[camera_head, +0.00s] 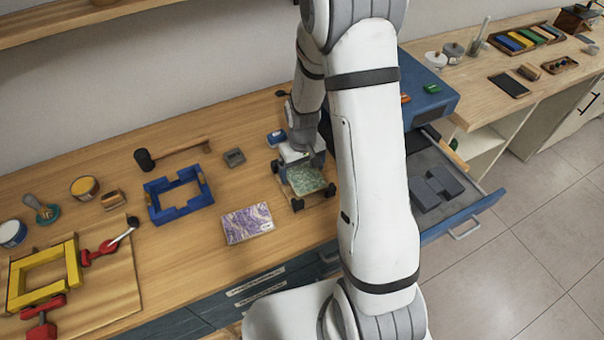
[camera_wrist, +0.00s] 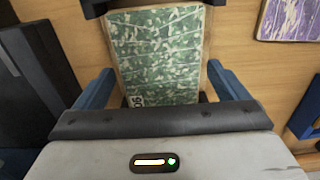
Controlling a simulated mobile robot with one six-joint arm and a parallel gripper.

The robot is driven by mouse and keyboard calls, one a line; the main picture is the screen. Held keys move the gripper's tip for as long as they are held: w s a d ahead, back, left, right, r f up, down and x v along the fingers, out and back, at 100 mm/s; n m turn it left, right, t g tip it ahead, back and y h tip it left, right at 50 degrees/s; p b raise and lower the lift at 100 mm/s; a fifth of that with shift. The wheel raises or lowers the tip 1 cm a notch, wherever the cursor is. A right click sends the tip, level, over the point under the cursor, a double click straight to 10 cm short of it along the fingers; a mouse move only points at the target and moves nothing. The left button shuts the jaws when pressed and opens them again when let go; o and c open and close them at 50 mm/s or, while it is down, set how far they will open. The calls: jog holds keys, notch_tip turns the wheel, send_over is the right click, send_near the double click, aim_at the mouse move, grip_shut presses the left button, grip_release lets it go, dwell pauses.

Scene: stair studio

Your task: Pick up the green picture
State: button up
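The green picture (camera_head: 305,181) is a small flat rectangle with a mottled green and white face. In the wrist view the green picture (camera_wrist: 155,50) fills the upper middle, with pale wooden edges. My gripper (camera_wrist: 160,75) has a blue finger on each side of the picture's near end, with narrow gaps showing. It looks open. Black pieces show at the picture's corners; I cannot tell what they belong to. The picture's near edge is partly hidden by the gripper body.
A purple picture (camera_head: 247,223) lies close by on the left; it also shows in the wrist view (camera_wrist: 290,18). A blue frame (camera_head: 178,194), a mallet (camera_head: 172,153) and a yellow frame (camera_head: 43,272) lie further left. An open drawer (camera_head: 462,211) is at right.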

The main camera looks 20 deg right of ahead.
jog(key=c, duration=0.7)
jog(key=shift+c, duration=0.2)
